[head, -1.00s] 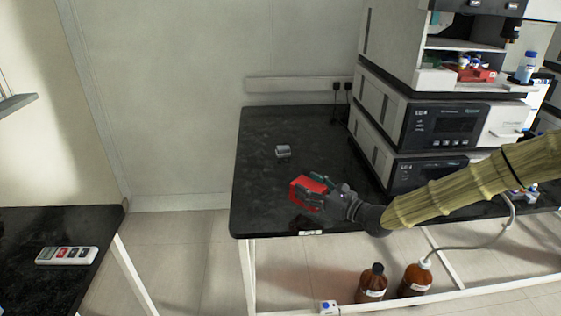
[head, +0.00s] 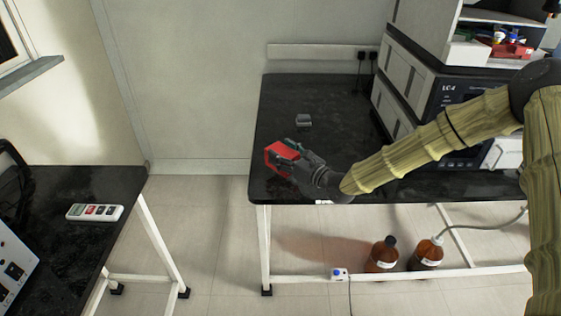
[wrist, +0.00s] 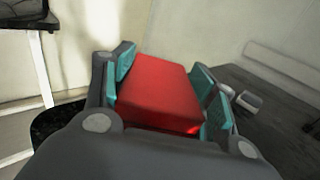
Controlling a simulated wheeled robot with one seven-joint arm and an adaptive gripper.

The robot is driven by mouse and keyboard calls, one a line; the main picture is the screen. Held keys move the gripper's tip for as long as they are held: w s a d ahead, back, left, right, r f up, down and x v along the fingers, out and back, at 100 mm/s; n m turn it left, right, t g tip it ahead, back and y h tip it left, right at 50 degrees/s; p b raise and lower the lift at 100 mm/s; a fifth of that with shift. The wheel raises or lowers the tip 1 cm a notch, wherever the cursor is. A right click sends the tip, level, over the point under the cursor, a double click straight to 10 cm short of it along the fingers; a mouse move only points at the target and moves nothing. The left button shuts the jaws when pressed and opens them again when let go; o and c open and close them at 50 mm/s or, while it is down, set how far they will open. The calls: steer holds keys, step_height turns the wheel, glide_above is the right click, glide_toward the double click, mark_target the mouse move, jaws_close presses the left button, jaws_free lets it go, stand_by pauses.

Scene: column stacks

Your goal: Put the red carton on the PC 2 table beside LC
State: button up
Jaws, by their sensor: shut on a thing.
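The red carton (head: 281,156) is held in my gripper (head: 290,153), above the left front part of a black-topped table (head: 345,115). In the wrist view the red carton (wrist: 160,92) sits between the teal pads of my gripper (wrist: 162,88), which is shut on it. The LC stack (head: 440,90) stands on the same table to the right, marked LC-4. My arm hides part of the stack and the table. I cannot see a PC 2 label.
A small grey object (head: 303,120) lies on the table behind the carton. Another black table (head: 90,235) at left bears a white remote-like device (head: 95,212). Two brown bottles (head: 382,255) stand low beneath the LC table. The table top around the grey object is clear.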

steer(key=shift+w+a, duration=0.1)
steer(key=shift+a, duration=0.45)
steer(key=shift+d+f, duration=0.1)
steer(key=shift+f, duration=1.65)
steer(key=shift+f, duration=0.15)
steer(key=o, duration=1.2)
steer(key=shift+c, duration=0.2)
steer(key=v, duration=1.2)
